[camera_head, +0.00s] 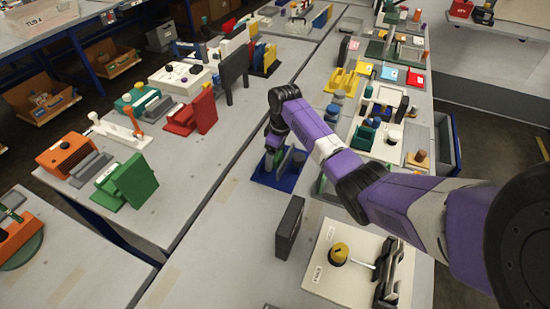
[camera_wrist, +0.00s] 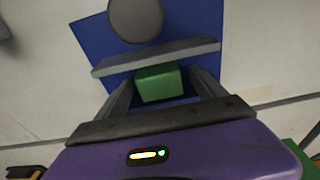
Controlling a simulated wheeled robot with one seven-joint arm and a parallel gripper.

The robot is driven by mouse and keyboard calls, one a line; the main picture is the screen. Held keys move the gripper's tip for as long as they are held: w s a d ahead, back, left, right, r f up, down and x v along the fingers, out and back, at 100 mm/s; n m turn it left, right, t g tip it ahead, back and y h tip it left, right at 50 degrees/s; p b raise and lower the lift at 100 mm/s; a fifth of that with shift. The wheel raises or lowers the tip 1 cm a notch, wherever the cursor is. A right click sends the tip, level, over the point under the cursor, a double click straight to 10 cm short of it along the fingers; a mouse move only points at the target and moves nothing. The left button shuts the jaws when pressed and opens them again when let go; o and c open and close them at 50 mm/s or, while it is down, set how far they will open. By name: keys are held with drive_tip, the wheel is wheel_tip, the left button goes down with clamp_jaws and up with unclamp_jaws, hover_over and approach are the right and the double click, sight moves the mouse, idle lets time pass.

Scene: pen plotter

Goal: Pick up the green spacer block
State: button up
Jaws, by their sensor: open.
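The green spacer block (camera_wrist: 159,83) shows in the wrist view, between the two fingers of my gripper (camera_wrist: 160,90). The fingers stand apart on its left and right sides, with a small gap visible. The block rests over a blue base plate (camera_wrist: 90,35), beside a grey bar (camera_wrist: 155,56) that crosses just beyond it. A round dark grey disc (camera_wrist: 136,18) lies past the bar. In the head view my arm reaches down to the blue plate (camera_head: 287,182), and my gripper and the block are mostly hidden there.
A dark upright panel (camera_head: 289,228) and a white board with a yellow knob (camera_head: 339,253) stand nearer on the same table. Green (camera_head: 134,181) and red (camera_head: 194,113) fixtures stand on the table to the left. Blue-grey cylinders (camera_head: 333,111) stand beyond my arm.

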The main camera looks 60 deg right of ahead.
drive_tip(key=c, duration=1.4)
drive_tip(key=shift+c, duration=0.4)
drive_tip(key=shift+s+r, duration=0.1)
drive_tip(key=shift+r, duration=0.1)
